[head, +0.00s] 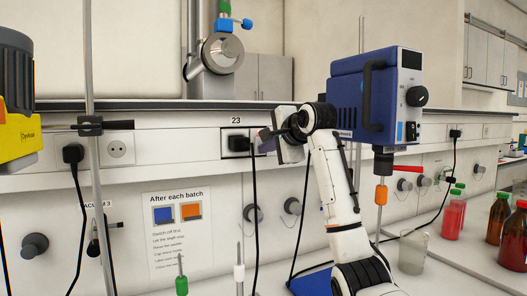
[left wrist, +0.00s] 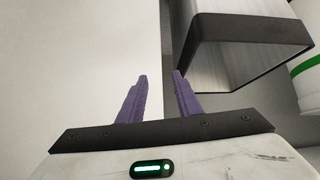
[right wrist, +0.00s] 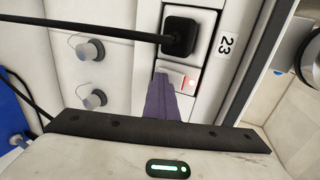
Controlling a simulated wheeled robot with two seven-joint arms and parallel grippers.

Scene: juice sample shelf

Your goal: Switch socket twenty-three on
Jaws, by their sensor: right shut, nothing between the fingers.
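Socket twenty-three (head: 236,143) is on the wall rail under a "23" label, with a black plug and cable in it. In the right wrist view the plug (right wrist: 181,34) sits beside a white rocker switch (right wrist: 178,75) with a small red mark on it. My right gripper (head: 262,138) is shut and empty at the right side of the socket. Its purple fingertips (right wrist: 162,77) overlap part of the switch; I cannot tell whether they touch it. My left gripper (left wrist: 160,76) is open and empty, seen only in its wrist view.
A blue device (head: 345,105) on a stand is to the right of my right arm. Another plugged socket (head: 73,153) is at the left, behind a metal rod (head: 91,70). Bottles (head: 453,215) and a beaker (head: 413,250) stand on the bench. A dark-edged box (left wrist: 250,40) is near my left gripper.

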